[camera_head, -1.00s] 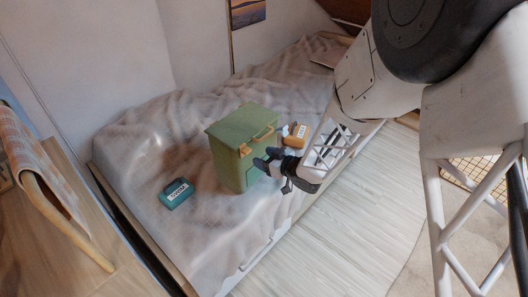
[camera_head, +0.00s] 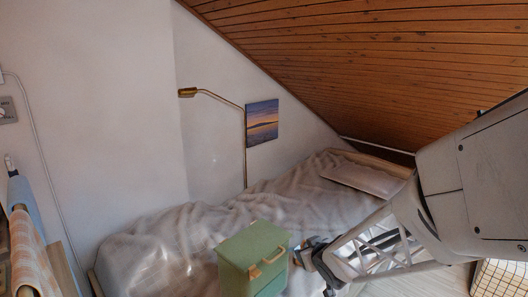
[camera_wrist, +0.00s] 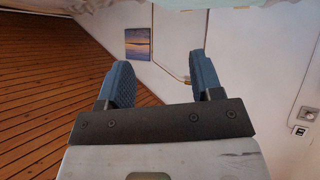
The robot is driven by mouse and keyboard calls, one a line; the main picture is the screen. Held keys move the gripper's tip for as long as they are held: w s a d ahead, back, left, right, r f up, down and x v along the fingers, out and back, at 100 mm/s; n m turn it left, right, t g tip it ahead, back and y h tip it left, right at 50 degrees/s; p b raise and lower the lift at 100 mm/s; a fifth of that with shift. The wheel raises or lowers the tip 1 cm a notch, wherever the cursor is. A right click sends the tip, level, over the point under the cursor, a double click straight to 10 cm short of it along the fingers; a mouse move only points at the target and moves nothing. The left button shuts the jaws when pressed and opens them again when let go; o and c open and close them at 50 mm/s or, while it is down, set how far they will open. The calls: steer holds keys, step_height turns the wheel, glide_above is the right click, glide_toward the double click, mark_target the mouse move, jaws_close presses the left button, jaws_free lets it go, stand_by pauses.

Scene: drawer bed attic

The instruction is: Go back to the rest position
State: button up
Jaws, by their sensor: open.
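My gripper (camera_head: 304,254) is at the right side of the green drawer cabinet (camera_head: 253,252), in front of the bed in the head view. In the wrist view my gripper (camera_wrist: 160,85) shows two blue pads held apart with nothing between them. The cabinet stands on the bed, its lower part cut off by the picture's edge. A tan handle (camera_head: 271,256) shows on its front. I cannot tell whether the gripper touches the cabinet.
The bed (camera_head: 190,228) with a rumpled grey cover lies along the white wall (camera_head: 120,120). A sloped wooden ceiling (camera_head: 360,60) comes down at the right. A brass lamp (camera_head: 187,92) and a picture (camera_head: 262,122) are on the wall. Cloths (camera_head: 28,250) hang at the left.

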steer(key=s+d+r+m+g+h, duration=0.2)
steer(key=s+d+r, duration=0.1)
steer(key=s+r, duration=0.25)
steer(key=s+d+r+m+g+h, duration=0.2)
steer(key=s+d+r, duration=0.15)
steer(key=s, duration=0.35)
steer(key=s+r+g, duration=0.2)
steer(key=s, duration=0.7)
steer(key=s+a+r+m+g+y, duration=0.1)
steer(key=s+r+g, duration=0.1)
steer(key=s, duration=0.7)
steer(key=shift+s+a+r+m, duration=0.2)
steer(key=shift+r+m, duration=0.1)
steer(key=shift+r, duration=0.5)
